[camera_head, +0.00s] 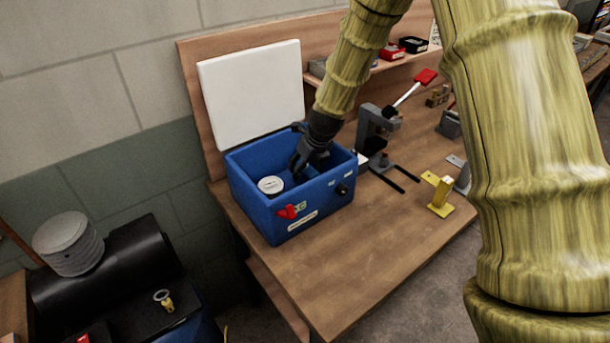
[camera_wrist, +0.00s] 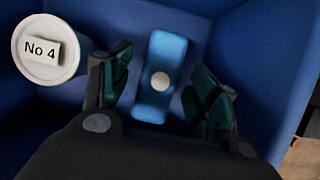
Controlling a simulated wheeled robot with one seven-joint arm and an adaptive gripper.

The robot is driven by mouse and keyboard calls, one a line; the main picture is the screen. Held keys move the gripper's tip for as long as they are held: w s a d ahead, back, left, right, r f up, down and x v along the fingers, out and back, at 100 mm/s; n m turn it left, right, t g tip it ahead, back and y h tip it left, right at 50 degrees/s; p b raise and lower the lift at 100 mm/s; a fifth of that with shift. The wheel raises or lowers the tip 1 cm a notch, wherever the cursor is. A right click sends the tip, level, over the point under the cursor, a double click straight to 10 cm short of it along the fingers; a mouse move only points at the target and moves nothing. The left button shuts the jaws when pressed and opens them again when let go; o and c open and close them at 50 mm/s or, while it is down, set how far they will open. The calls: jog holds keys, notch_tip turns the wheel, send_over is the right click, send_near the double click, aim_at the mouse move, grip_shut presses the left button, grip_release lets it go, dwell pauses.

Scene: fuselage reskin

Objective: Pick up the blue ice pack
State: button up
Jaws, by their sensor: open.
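The blue ice pack (camera_wrist: 164,55) lies inside the blue cooler box (camera_head: 297,226). It is a light blue slab with a round white cap in its middle, seen in the wrist view. My gripper (camera_wrist: 158,90) is open, with one dark green-padded finger on each side of the ice pack. I cannot tell whether the fingers touch it, but gaps show on both sides. In the head view my gripper (camera_head: 303,165) reaches down into the cooler, and the ice pack is mostly hidden there.
A white round container labelled "No 4" (camera_wrist: 47,50) stands in the cooler, left of my gripper. The white lid (camera_head: 252,92) stands open behind. A grey press with a red-handled lever (camera_head: 376,135) and a yellow bracket (camera_head: 439,196) stand to the right. The wooden bench's front (camera_head: 345,275) is clear.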

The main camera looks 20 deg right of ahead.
jog(key=shift+w+f, duration=0.15)
jog(key=shift+f, duration=0.25)
jog(key=shift+c, duration=0.2)
jog(key=c, duration=1.2)
jog(key=shift+r, duration=0.1)
jog(key=shift+c, duration=0.2)
